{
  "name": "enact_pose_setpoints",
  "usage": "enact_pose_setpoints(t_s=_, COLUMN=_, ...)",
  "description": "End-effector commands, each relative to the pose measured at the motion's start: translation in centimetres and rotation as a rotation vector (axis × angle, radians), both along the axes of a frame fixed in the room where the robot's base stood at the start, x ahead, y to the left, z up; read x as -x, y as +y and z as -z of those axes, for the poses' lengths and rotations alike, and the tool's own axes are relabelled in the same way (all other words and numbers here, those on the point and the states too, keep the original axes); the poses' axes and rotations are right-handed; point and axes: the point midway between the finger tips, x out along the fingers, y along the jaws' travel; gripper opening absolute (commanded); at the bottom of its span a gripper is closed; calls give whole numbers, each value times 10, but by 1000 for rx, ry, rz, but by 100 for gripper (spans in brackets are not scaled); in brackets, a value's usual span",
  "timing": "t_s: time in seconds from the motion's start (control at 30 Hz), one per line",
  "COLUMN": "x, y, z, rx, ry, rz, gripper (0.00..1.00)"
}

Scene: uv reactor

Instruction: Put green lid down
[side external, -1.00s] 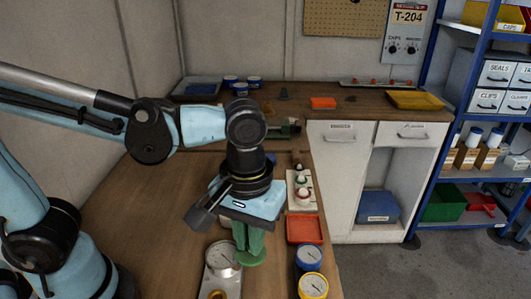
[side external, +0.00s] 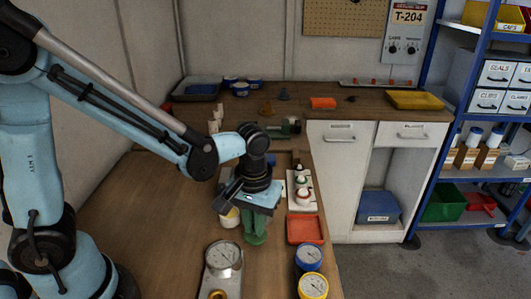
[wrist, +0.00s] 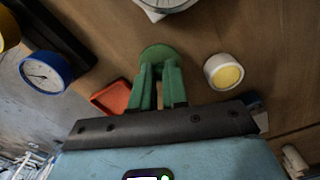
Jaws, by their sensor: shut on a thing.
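The green lid (side external: 254,240) is a flat round disc at the tips of my gripper's green fingers. My gripper (side external: 255,228) points down and is shut on it. In the wrist view the lid (wrist: 158,51) shows just beyond the fingertips (wrist: 158,72). It is over or on the wooden bench; I cannot tell if it touches the wood. A white round jar with a yellow top face (side external: 230,218) stands left of the lid in the side view. The jar (wrist: 224,72) is right of the lid in the wrist view, apart from it.
A red tray (side external: 305,230) lies right of the lid. Blue (side external: 309,258) and yellow (side external: 313,286) gauges stand at the bench's right edge. A dial gauge on a metal plate (side external: 223,256) is in front. The bench's left part (side external: 150,225) is clear.

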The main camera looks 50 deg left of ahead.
Motion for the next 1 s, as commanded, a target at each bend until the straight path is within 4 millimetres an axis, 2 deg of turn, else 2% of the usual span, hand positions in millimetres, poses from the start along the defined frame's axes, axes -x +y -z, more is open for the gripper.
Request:
enact_pose_setpoints(t_s=0.2, x=0, y=0, z=23, rx=0, ry=0, rz=0, gripper=0)
enact_pose_setpoints(t_s=0.67, x=0, y=0, z=29, rx=0, ry=0, rz=0, gripper=0)
enact_pose_setpoints(t_s=0.7, x=0, y=-1, z=29, rx=0, ry=0, rz=0, gripper=18)
enact_pose_setpoints(t_s=0.83, x=0, y=0, z=28, rx=0, ry=0, rz=0, gripper=38)
enact_pose_setpoints(t_s=1.0, x=0, y=0, z=28, rx=0, ry=0, rz=0, gripper=39)
